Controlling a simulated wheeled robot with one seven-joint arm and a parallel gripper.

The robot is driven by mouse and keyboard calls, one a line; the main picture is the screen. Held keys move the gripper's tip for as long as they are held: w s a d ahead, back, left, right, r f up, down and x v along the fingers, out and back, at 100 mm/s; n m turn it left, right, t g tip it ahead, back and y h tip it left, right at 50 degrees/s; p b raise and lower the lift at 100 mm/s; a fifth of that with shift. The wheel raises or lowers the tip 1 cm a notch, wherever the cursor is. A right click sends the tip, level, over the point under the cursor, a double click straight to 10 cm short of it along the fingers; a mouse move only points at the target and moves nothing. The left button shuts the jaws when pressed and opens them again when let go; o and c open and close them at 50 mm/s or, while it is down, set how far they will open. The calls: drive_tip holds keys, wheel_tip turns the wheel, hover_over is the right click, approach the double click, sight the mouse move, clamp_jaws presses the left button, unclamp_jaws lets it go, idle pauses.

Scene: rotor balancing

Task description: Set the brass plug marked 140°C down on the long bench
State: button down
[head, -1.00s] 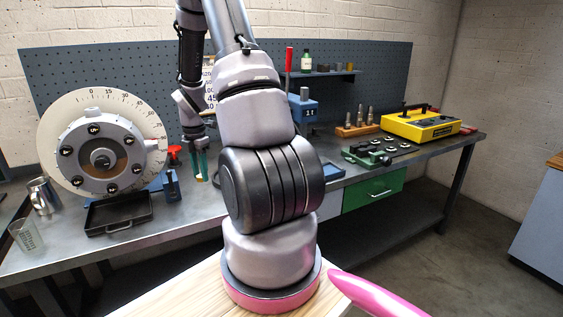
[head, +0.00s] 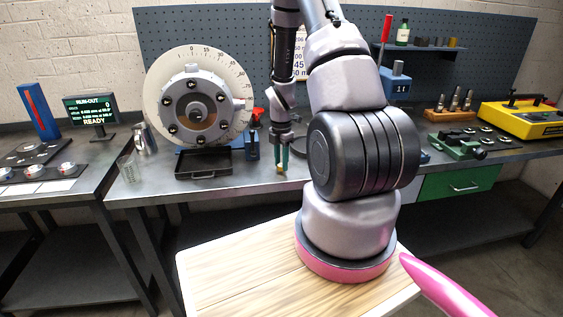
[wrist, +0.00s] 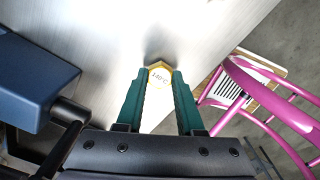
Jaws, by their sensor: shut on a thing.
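The brass plug (wrist: 160,76) shows in the wrist view as a light hexagonal face with brass edges, marked 140°C. My gripper (wrist: 158,88) is shut on it, with a green finger on either side. In the head view my gripper (head: 282,163) points down over the long bench (head: 248,182), and the plug (head: 280,171) is a small yellowish tip between the fingers. The bench's grey metal top also fills much of the wrist view (wrist: 95,28). I cannot tell whether the plug touches the bench.
A black tray (head: 203,175) and the dial rotor (head: 195,110) stand left of my gripper. A blue block (head: 252,147) is close by; a blue thing (wrist: 38,80) fills the left of the wrist view. A green vise (head: 462,143) stands right. Bare bench lies in front of my gripper.

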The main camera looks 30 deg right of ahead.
drive_tip(key=shift+f, duration=0.3)
drive_tip(key=c, duration=0.5)
unclamp_jaws()
drive_tip(key=shift+c, duration=0.2)
